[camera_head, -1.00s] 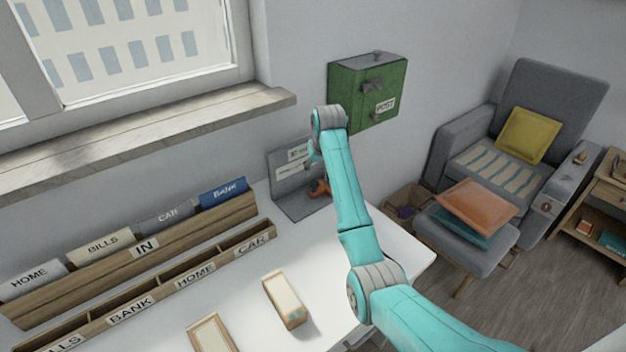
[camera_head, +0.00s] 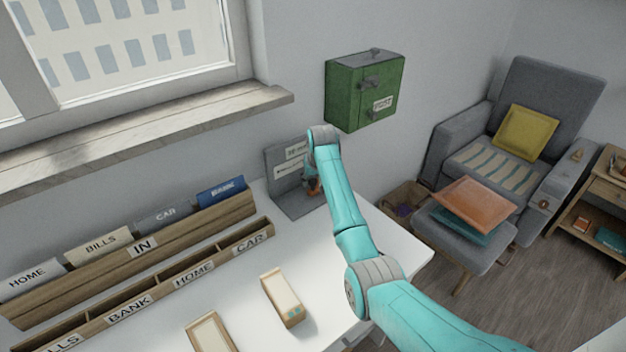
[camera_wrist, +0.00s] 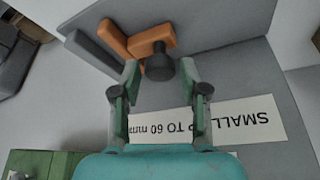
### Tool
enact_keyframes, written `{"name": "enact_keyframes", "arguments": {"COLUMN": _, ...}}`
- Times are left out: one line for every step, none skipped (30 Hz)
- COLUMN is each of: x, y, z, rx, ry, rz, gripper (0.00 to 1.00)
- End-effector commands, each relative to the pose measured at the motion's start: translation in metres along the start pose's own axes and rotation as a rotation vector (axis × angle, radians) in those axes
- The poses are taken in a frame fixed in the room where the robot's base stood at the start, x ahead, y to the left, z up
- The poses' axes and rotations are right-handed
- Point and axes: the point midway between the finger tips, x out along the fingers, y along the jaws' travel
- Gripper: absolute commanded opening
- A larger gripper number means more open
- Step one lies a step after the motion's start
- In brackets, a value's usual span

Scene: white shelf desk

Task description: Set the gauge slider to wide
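The gauge is a grey upright panel with a flat grey base (camera_head: 295,206) on the desk in the head view. In the wrist view its grey plate (camera_wrist: 225,62) carries a white label (camera_wrist: 235,120) reading "SMALL UP TO 60 mm", upside down. An orange slider (camera_wrist: 152,39) with a dark round knob (camera_wrist: 159,66) lies at the top of the wrist view, beside a grey and orange bar (camera_wrist: 95,52). My gripper (camera_wrist: 160,70) is open, its fingertips on either side of the knob with small gaps. In the head view my arm largely hides the slider.
A green post box (camera_head: 365,90) hangs on the wall above and right of the gauge. Wooden file racks (camera_head: 140,262) stand at left on the white desk (camera_head: 385,238). The window sill (camera_head: 140,130) juts out above.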

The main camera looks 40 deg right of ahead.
Motion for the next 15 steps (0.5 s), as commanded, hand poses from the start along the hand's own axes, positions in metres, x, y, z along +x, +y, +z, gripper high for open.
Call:
{"name": "enact_keyframes", "arguments": {"x": 0.0, "y": 0.0, "z": 0.0, "rx": 0.0, "ry": 0.0, "rz": 0.0, "gripper": 0.24}}
{"name": "enact_keyframes", "arguments": {"x": 0.0, "y": 0.0, "z": 0.0, "rx": 0.0, "ry": 0.0, "rz": 0.0, "gripper": 0.16}}
{"name": "enact_keyframes", "arguments": {"x": 0.0, "y": 0.0, "z": 0.0, "rx": 0.0, "ry": 0.0, "rz": 0.0, "gripper": 0.06}}
{"name": "enact_keyframes", "arguments": {"x": 0.0, "y": 0.0, "z": 0.0, "rx": 0.0, "ry": 0.0, "rz": 0.0, "gripper": 0.0}}
{"name": "enact_keyframes", "arguments": {"x": 0.0, "y": 0.0, "z": 0.0, "rx": 0.0, "ry": 0.0, "rz": 0.0, "gripper": 0.0}}
{"name": "enact_keyframes", "arguments": {"x": 0.0, "y": 0.0, "z": 0.0, "rx": 0.0, "ry": 0.0, "rz": 0.0, "gripper": 0.0}}
{"name": "enact_keyframes", "arguments": {"x": 0.0, "y": 0.0, "z": 0.0, "rx": 0.0, "ry": 0.0, "rz": 0.0, "gripper": 0.0}}
{"name": "enact_keyframes", "arguments": {"x": 0.0, "y": 0.0, "z": 0.0, "rx": 0.0, "ry": 0.0, "rz": 0.0, "gripper": 0.0}}
{"name": "enact_keyframes", "arguments": {"x": 0.0, "y": -0.001, "z": 0.0, "rx": 0.0, "ry": 0.0, "rz": 0.0, "gripper": 0.0}}
{"name": "enact_keyframes", "arguments": {"x": 0.0, "y": -0.002, "z": 0.001, "rx": -0.001, "ry": 0.0, "rz": 0.0, "gripper": 0.0}}
{"name": "enact_keyframes", "arguments": {"x": -0.001, "y": -0.005, "z": 0.002, "rx": -0.002, "ry": 0.0, "rz": 0.0, "gripper": 0.0}}
{"name": "enact_keyframes", "arguments": {"x": -0.001, "y": -0.011, "z": 0.004, "rx": -0.003, "ry": 0.0, "rz": -0.001, "gripper": 0.0}}
{"name": "enact_keyframes", "arguments": {"x": -0.002, "y": -0.017, "z": 0.006, "rx": -0.004, "ry": 0.0, "rz": -0.001, "gripper": 0.0}}
{"name": "enact_keyframes", "arguments": {"x": -0.003, "y": -0.022, "z": 0.008, "rx": -0.004, "ry": 0.0, "rz": -0.001, "gripper": 0.0}}
{"name": "enact_keyframes", "arguments": {"x": -0.004, "y": -0.03, "z": 0.011, "rx": -0.004, "ry": 0.0, "rz": -0.001, "gripper": 0.0}}
